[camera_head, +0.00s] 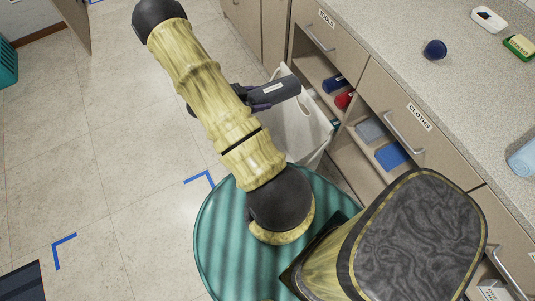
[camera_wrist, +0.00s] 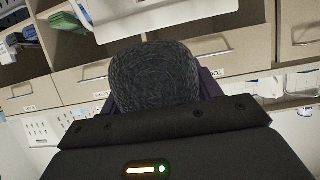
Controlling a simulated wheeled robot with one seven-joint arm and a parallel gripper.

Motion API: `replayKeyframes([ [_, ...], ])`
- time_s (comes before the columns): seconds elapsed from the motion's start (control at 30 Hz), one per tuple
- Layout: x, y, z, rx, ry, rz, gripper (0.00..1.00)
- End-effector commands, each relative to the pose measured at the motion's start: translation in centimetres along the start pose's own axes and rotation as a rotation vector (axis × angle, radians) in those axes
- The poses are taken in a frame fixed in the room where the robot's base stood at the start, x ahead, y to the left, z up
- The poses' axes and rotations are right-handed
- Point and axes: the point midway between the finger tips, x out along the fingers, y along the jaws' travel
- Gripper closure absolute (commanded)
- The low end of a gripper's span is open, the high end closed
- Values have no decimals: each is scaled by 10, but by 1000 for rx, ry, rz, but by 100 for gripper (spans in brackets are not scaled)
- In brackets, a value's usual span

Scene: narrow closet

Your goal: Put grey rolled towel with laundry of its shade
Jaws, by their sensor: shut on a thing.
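My gripper (camera_head: 258,96) is shut on the grey rolled towel (camera_head: 276,89), which carries a small white label. The towel is held out to the right of my arm, in the air over a white hamper (camera_head: 303,130) by the cabinet front. In the wrist view, the towel's dark round end (camera_wrist: 153,76) fills the space between the purple fingers. The inside of the hamper is mostly hidden by the towel and my arm, so I cannot tell its contents.
Open shelves hold a blue roll (camera_head: 334,83), a red roll (camera_head: 344,99), grey folded cloth (camera_head: 370,130) and blue folded cloth (camera_head: 391,155). Drawers (camera_head: 417,127) have metal handles. The counter (camera_head: 400,40) bears a dark blue ball (camera_head: 434,49). Floor at left is mostly clear.

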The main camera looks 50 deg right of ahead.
Motion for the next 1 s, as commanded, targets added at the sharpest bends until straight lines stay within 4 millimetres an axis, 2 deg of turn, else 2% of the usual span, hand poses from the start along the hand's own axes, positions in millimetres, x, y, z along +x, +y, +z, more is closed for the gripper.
replayKeyframes([
  [0.37, 2, 0, 3, -1, 2, -1, 66],
  [0.8, 19, 0, 46, 0, 1, -2, 66],
  [1.0, 23, 0, 55, 0, 2, -2, 66],
])
